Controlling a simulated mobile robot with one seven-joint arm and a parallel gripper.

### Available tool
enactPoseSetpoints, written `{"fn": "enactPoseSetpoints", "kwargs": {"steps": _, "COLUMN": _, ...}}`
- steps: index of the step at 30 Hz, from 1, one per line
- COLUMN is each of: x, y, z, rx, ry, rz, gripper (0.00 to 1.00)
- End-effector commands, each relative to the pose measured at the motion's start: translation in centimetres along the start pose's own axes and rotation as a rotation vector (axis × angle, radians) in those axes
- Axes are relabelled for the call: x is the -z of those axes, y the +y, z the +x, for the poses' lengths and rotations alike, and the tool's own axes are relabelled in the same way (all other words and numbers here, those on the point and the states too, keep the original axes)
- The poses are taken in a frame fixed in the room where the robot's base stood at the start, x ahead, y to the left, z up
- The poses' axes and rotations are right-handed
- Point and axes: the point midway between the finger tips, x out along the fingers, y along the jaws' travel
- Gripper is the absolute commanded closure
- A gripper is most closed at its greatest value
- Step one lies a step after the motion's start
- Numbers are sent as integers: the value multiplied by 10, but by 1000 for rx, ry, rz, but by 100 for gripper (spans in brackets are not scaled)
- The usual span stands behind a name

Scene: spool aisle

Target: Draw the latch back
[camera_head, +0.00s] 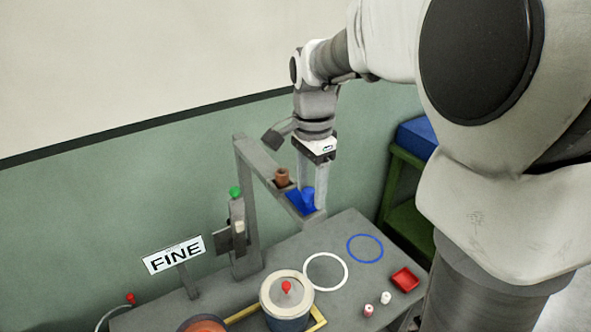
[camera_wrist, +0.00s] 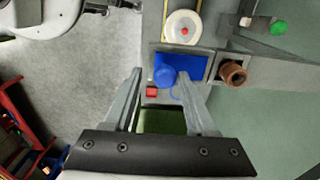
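In the wrist view the cream knob (camera_wrist: 245,21) and green knob (camera_wrist: 278,27) are at the upper right, away from my fingers. My gripper (camera_wrist: 160,74) is open, pointing down over a raised blue tray (camera_wrist: 196,66). A blue round piece (camera_wrist: 165,76) shows between the fingertips; whether they touch it is unclear. In the head view my gripper (camera_head: 313,203) partly hides it.
A brown spool (camera_head: 282,177) sits beside the blue tray on a grey bracket arm. On the bench are a round drum (camera_head: 287,300) with a red knob, white (camera_head: 326,271) and blue (camera_head: 365,248) rings, a red tray (camera_head: 405,279) and a FINE sign (camera_head: 174,255).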

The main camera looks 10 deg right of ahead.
Motion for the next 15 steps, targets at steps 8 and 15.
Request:
{"fn": "enactPoseSetpoints", "kwargs": {"steps": 8, "x": 0, "y": -1, "z": 0, "rx": 2, "ry": 0, "rz": 0, "gripper": 36}}
{"fn": "enactPoseSetpoints", "kwargs": {"steps": 15, "x": 0, "y": -2, "z": -19, "rx": 7, "ry": 2, "rz": -1, "gripper": 36}}
